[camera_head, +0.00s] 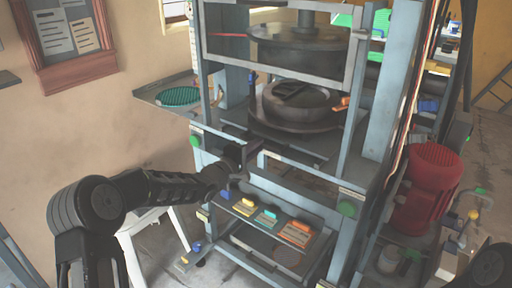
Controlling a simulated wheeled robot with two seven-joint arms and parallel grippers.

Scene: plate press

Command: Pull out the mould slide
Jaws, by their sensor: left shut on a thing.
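The press is a tall blue-grey frame (380,110) in the middle of the head view. Inside it, a round dark mould (296,101) sits below a large round upper plate (300,45). The mould slide (310,158) is the flat dark tray at the level under the mould, with a pale handle bar (263,158) at its front. My left gripper (240,168) reaches in from the left and is shut at the left end of this handle bar. The fingers are dark and partly hidden by the wrist, so the exact grip is hard to see. My right gripper is out of view.
A lower shelf holds several coloured-handled tools (268,217). A side tray with a green round mesh (180,96) sticks out at the left. A red motor (428,185) stands at the right.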

